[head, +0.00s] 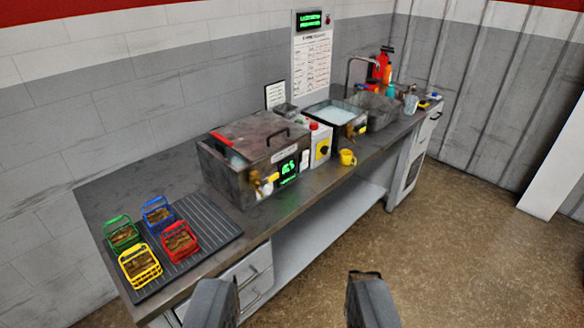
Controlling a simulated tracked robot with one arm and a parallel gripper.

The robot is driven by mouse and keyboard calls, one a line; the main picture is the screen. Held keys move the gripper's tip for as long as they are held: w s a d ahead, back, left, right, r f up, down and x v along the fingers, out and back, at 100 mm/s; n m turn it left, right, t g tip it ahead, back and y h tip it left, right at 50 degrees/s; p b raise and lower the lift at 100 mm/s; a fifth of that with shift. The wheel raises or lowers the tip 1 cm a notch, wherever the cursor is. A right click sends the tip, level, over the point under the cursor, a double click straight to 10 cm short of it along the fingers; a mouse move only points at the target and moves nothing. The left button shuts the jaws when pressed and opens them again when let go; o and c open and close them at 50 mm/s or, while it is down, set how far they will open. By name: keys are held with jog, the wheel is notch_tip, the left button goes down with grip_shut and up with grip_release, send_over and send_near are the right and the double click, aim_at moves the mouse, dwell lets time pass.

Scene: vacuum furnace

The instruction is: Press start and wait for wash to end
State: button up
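A grey metal washer tank (250,155) with a closed, hinged lid and a black handle stands on the workbench. A small green-lit display (288,169) is on its front.
Green, blue, red and yellow baskets (140,265) of brownish parts stand on a ribbed black mat (215,235) at the left. The floor (440,240) at right is clear.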

grip_shut()
dwell(1.8)
